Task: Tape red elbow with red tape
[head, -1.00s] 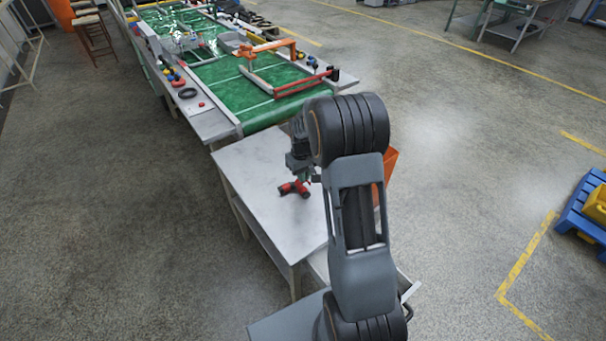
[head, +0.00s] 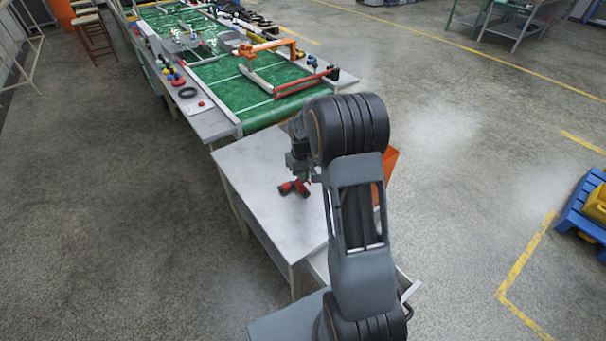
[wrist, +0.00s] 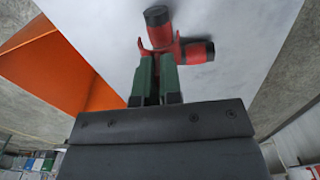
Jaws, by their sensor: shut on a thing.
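The red elbow (head: 294,188) lies on the grey table in the head view, at the table's middle right. The wrist view shows the elbow (wrist: 190,52) with a red body and two dark ends, one pointing up and one pointing right. My gripper (wrist: 157,62) has green fingers close together. At their tips is a bright red curved piece (wrist: 142,46), which looks like the red tape. It sits against the elbow's near side, and I cannot tell how far it wraps around it. In the head view my gripper (head: 306,178) is partly hidden by my arm.
The grey table (head: 255,190) has free room left of and behind the elbow. An orange bin (head: 390,165) stands at the table's right side; it also shows in the wrist view (wrist: 60,70). A green conveyor (head: 265,115) with orange and red frames stands beyond the table.

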